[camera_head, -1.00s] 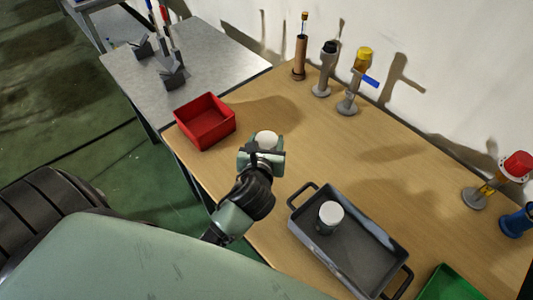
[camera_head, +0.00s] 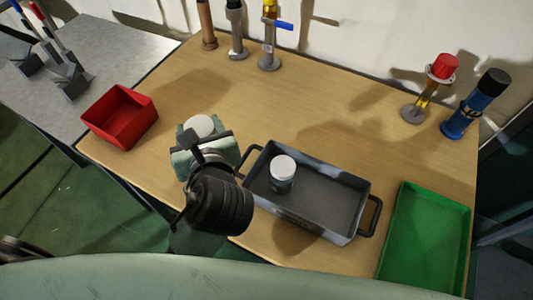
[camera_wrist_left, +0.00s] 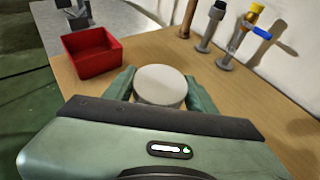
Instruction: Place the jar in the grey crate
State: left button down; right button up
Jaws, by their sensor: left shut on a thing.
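A jar with a white lid (camera_head: 201,125) is held in my left gripper (camera_head: 203,132), over the wooden table to the left of the grey crate. In the left wrist view the white lid (camera_wrist_left: 160,84) sits between the two green fingers (camera_wrist_left: 160,92), which are shut on it; the jar's body is mostly hidden. The grey crate (camera_head: 340,190) has a black handle at each end. A second white-lidded jar (camera_head: 282,172) stands upright inside its left part. My right gripper is not in view.
A red bin (camera_head: 121,116) stands at the table's left edge, and a green tray (camera_head: 427,235) lies right of the crate. Several fittings (camera_head: 237,35) stand along the back, with a blue one (camera_head: 476,104) at the right. The crate's right part is free.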

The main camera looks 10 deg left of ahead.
aim_at(328, 207)
jog(key=k+l, duration=0.15)
jog(key=k, duration=0.55)
jog(key=l, duration=0.6)
jog(key=k+l, duration=0.1)
jog(key=l, duration=0.5)
jog(key=i+l, duration=0.15)
jog(key=l, duration=0.15)
jog(key=i+l, duration=0.15)
jog(key=l, duration=0.1)
